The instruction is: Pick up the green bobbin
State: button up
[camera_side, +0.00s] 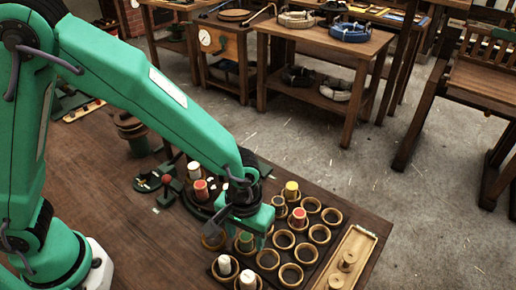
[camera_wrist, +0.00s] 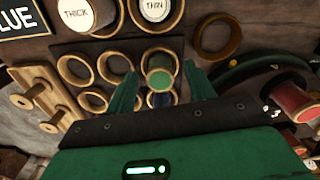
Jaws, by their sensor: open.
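The green bobbin (camera_side: 246,241) stands in a wooden ring of the rack in the side view, below my gripper and partly hidden by it. In the wrist view the green bobbin (camera_wrist: 160,79) shows its round top with a pale wooden rim. My gripper (camera_side: 250,224) is over the rack, pointing down. In the wrist view my gripper (camera_wrist: 162,88) is open, with one green finger on each side of the bobbin. Gaps show between the fingers and the bobbin, and nothing is held. How far the fingertips are above it is hard to tell.
White bobbins (camera_side: 225,265) stand near the green one; the wrist view shows labels THICK (camera_wrist: 75,12) and THIN (camera_wrist: 156,8). Red (camera_side: 299,217) and yellow (camera_side: 291,189) bobbins stand behind. Several rings are empty. A pegged wooden tray (camera_side: 360,246) lies right, a loose ring (camera_wrist: 218,36) nearby.

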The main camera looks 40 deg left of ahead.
aim_at(247, 236)
jog(key=shift+c, duration=0.4)
jog(key=c, duration=1)
jog(key=shift+o, duration=0.2)
jog(key=shift+r, duration=0.1)
jog(key=shift+r, duration=0.75)
notch_tip(247, 236, up, 2)
jog(key=shift+r, duration=0.2)
jog(key=s+d+r, duration=0.4)
jog(key=s+r, duration=0.3)
jog(key=s, duration=0.4)
